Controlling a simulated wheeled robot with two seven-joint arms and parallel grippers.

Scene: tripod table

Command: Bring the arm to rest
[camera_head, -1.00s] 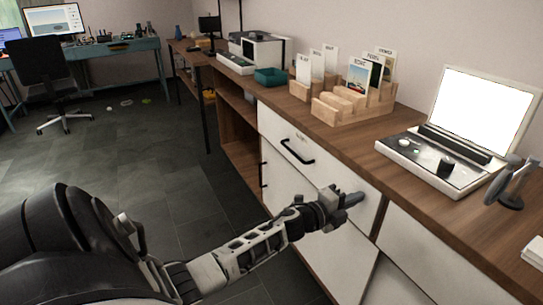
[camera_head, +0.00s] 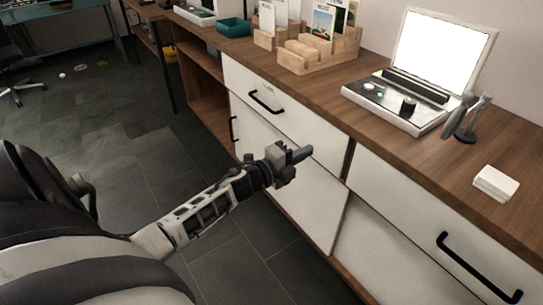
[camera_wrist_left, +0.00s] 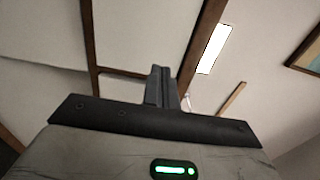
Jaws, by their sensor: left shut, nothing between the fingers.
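My left arm comes in from the left in the head view. Its gripper (camera_head: 298,154) is shut and empty, held in front of the white drawer fronts, below the counter's edge. In the left wrist view the two fingers (camera_wrist_left: 161,88) are pressed together with nothing between them. Whether the fingertips touch the cabinet cannot be told. My right gripper is in neither view.
The wooden counter (camera_head: 330,112) carries a wooden card holder (camera_head: 318,58), a white device with a bright screen (camera_head: 440,48), a small stand (camera_head: 468,120) and a white box (camera_head: 495,183). A black drawer handle (camera_head: 266,102) juts out left of the gripper. Dark tiled floor (camera_head: 130,150) is open at left.

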